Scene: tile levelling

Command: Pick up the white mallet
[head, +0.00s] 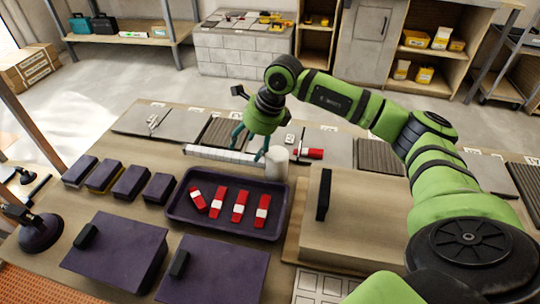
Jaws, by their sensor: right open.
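A white cylinder (277,163), which looks like the head of the white mallet, stands on the workbench just behind the dark tray. A red piece with a white band (309,153) lies right beside it; I cannot tell whether it is the mallet's handle. My right gripper (250,143) is open, its teal fingers pointing down. It is just left of and behind the white cylinder, with one fingertip close to it in the picture. I cannot tell whether they touch. My left gripper is not in view.
A dark tray (177,208) holds several red pieces with white bands. A long white bar (222,157) lies behind it. Purple blocks (131,182) stand left, large purple slabs (117,250) in front. A wooden board (355,225) with a black handle lies right. Grey tiles line the back.

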